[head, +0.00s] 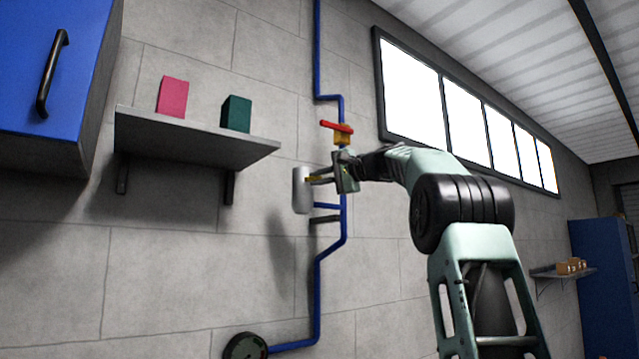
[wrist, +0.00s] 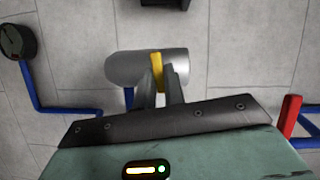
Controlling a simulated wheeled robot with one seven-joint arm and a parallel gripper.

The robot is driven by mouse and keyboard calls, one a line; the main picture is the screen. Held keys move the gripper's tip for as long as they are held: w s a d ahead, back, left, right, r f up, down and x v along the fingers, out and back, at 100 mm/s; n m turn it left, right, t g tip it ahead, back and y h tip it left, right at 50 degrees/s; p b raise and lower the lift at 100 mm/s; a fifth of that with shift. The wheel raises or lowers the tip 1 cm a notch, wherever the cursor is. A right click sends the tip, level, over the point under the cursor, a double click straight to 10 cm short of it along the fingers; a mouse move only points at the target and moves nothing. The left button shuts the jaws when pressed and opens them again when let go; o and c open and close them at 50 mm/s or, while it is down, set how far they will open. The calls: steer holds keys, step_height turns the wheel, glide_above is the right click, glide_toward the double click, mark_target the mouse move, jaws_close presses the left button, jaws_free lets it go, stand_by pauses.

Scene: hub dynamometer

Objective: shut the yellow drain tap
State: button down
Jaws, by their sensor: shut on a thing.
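The yellow drain tap (wrist: 157,66) is a thin yellow bar against a silver cylinder (wrist: 125,67) in the wrist view. My gripper (wrist: 160,78) has its two grey fingers on either side of the bar and is shut on it. In the head view the silver cylinder (head: 300,192) hangs at the blue pipe, and a bit of the yellow tap (head: 312,180) shows at my gripper (head: 321,177). The fingers hide part of the tap. The bar looks crosswise to the cylinder's length in the wrist view.
A valve with a red handle (head: 337,127) sits on the blue pipe (head: 330,240) just above my gripper. A grey shelf (head: 195,135) with a pink block (head: 172,97) and a green block (head: 236,114) is to the left. A round dark part (head: 245,347) is low on the pipe.

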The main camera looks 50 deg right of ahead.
steer(key=shift+f+m+t, duration=0.1)
steer(key=shift+m+t, duration=0.2)
steer(key=shift+m, duration=0.4)
steer(key=c, duration=1.5)
jaws_free()
steer(key=s+d+b, duration=0.1)
steer(key=s+b, duration=0.1)
steer(key=s, duration=0.3)
steer(key=s+d+b, duration=0.1)
steer(key=s, duration=0.5)
steer(key=s+b, duration=0.2)
steer(key=s, duration=0.4)
steer(key=shift+s+d+b, duration=0.15)
steer(key=shift+d+b, duration=0.15)
steer(key=shift+d, duration=0.1)
